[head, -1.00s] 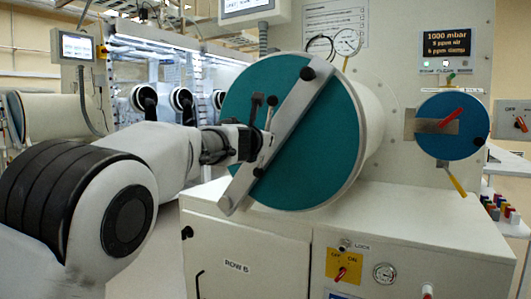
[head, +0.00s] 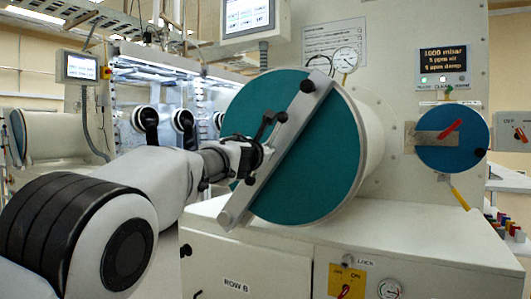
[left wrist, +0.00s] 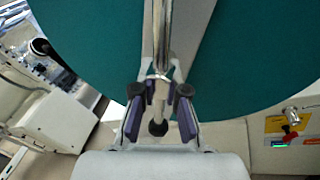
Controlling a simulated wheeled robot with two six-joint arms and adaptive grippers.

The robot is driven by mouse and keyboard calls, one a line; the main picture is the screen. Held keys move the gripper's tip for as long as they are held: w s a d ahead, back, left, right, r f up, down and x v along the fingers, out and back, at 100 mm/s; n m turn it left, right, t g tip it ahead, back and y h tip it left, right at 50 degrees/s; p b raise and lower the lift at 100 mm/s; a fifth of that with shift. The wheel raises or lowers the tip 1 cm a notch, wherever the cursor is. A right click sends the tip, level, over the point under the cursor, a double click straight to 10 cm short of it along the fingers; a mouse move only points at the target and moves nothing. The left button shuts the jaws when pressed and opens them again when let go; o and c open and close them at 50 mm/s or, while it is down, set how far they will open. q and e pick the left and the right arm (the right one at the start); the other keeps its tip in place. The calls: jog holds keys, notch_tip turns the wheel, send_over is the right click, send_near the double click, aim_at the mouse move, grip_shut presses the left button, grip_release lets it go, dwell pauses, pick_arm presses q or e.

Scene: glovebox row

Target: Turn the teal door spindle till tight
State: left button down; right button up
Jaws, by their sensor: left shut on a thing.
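The teal round door (head: 318,165) closes the end of a large cream cylinder, with a slanted metal bar (head: 285,140) across it. The door's spindle (head: 273,130) sits about mid-bar, with metal handle rods ending in dark knobs. My left gripper (head: 258,158) is at the spindle in front of the bar. In the left wrist view, its two fingers (left wrist: 158,100) are shut on a spindle handle rod (left wrist: 158,92), whose dark knob shows between them. The gripper partly hides the spindle's hub. My right gripper is not in view.
A smaller blue round door (head: 455,152) with a red handle is on the right of the panel. A cream cabinet (head: 420,238) with a yellow switch plate (head: 347,280) stands below. A pressure gauge (head: 346,60) and screens are above.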

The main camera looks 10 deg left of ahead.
pick_arm(q)
jog(key=c, duration=1.2)
grip_release()
jog(key=shift+f, duration=0.15)
